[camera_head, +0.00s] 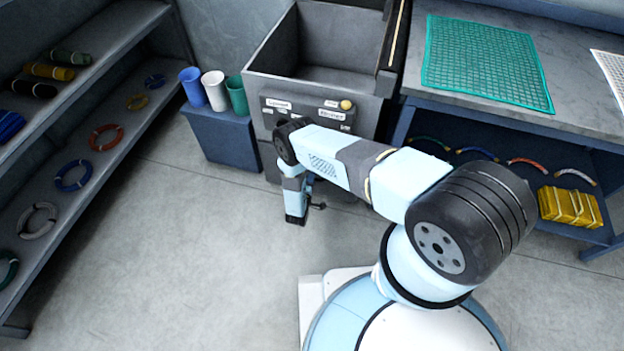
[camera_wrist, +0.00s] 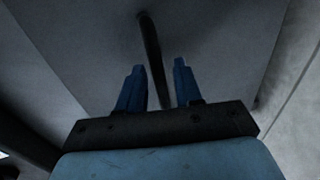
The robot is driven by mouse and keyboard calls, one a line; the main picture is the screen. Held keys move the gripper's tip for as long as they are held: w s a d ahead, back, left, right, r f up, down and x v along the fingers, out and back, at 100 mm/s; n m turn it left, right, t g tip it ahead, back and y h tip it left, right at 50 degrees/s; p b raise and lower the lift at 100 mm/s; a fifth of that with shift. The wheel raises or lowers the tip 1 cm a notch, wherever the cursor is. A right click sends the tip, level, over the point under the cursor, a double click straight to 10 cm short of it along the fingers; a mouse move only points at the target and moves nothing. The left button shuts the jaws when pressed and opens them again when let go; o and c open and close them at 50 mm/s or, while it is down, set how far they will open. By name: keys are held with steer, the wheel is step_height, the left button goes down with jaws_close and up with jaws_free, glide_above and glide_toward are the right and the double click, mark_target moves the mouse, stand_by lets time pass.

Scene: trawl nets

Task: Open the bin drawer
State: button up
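The bin is a dark grey cabinet with an open-topped box (camera_head: 343,79) and a labelled front. Its lower front is largely hidden behind my arm in the head view. In the wrist view a plain grey panel (camera_wrist: 85,45), seemingly the drawer front, fills most of the picture. A dark bar handle (camera_wrist: 149,45) stands on it. My gripper (camera_wrist: 156,66) has its two blue fingers apart, one on each side of the bar, with a visible gap on both sides. In the head view my gripper (camera_head: 305,208) hangs low in front of the bin; its fingers are not clear there.
A low grey-blue stand (camera_head: 221,137) with blue, white and green cups is left of the bin. A shelf (camera_head: 88,165) with coiled lines fills the left. A workbench (camera_head: 575,70) with a green net (camera_head: 482,62) is on the right. The floor (camera_head: 190,255) in front is clear.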

steer(key=shift+x, duration=0.75)
jaws_close()
steer(key=shift+s, duration=0.1)
